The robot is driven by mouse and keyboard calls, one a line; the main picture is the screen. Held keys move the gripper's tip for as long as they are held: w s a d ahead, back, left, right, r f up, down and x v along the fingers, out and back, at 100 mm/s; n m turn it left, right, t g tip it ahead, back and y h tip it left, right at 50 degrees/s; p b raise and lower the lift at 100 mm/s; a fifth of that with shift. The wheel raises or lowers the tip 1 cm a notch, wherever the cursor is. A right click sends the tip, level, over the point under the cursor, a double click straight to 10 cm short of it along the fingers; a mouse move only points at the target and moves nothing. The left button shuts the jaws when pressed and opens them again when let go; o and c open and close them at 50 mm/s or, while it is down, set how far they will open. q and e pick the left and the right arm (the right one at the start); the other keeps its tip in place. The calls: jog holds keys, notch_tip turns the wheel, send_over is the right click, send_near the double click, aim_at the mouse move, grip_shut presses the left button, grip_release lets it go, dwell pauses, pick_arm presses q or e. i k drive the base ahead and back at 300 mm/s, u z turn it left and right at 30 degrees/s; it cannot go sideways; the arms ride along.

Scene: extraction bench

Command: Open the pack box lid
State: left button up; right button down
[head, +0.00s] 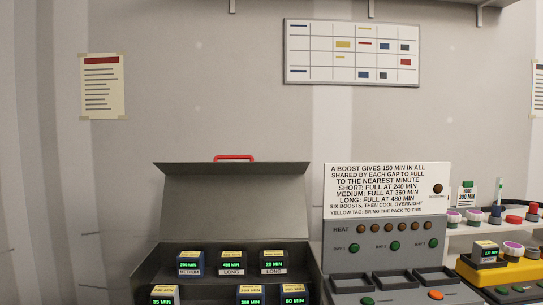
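The dark grey pack box (306,262) stands at the lower middle of the head view, its near part cut off by the bottom edge. Its lid (233,203) stands raised at the back, tilted up, with a red handle (234,157) along its top edge. The box's inside is exposed. Several dark packs with green displays sit in it, such as the back-row pack labelled MEDIUM (189,261). Neither of my grippers is in view, and nothing is seen touching the lid.
Right of the box stands a grey charger panel (390,242) with bays, lights and a white text board (387,187). Further right are a yellow holder with a pack (489,254) and a shelf (500,228) of small coloured items. The wall above the lid is clear.

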aim_at(232, 194)
jog(key=z, duration=0.3)
jog(key=k, duration=0.45)
jog(key=u, duration=1)
jog(key=i, duration=0.8)
jog(key=u, duration=0.3)
